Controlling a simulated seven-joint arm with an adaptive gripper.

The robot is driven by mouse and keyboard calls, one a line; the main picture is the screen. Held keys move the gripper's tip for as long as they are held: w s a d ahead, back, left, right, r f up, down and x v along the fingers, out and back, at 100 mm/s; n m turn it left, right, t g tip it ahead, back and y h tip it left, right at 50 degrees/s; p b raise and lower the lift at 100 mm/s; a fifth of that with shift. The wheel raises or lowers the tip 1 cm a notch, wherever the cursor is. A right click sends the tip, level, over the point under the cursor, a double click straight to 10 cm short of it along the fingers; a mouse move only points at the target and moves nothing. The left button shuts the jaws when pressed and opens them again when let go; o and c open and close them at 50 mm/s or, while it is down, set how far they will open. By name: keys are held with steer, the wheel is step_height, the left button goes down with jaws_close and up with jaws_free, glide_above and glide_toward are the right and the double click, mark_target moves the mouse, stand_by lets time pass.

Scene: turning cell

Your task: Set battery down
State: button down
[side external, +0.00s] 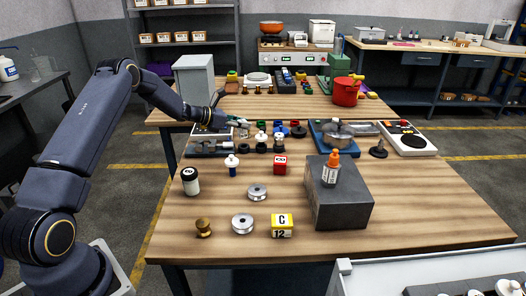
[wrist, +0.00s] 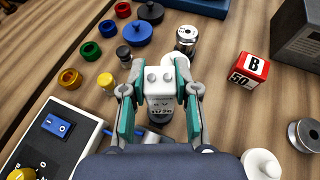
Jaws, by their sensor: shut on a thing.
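The battery (wrist: 160,103) is a pale block with two round terminals on top and dark print on its front, and it stands between my fingers in the wrist view. My gripper (wrist: 160,90) is shut on it, with one green-padded finger on each side. In the side external view my gripper (side external: 218,122) is low over the far left part of the near wooden table (side external: 390,220). The battery cannot be made out clearly there. I cannot tell whether its bottom touches anything.
A white round piece and a metal cylinder (wrist: 186,38) lie just beyond the battery. A dark block (side external: 340,205) stands at right.

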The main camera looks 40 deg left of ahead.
mark_target(243, 132)
steer(key=shift+w+f, duration=0.25)
steer(key=shift+f, duration=0.1)
steer(key=shift+a+f, duration=0.1)
steer(key=shift+f, duration=1.35)
steer(key=shift+f, duration=0.2)
steer(key=c, duration=0.9)
jaws_free()
steer(key=shift+o, duration=0.2)
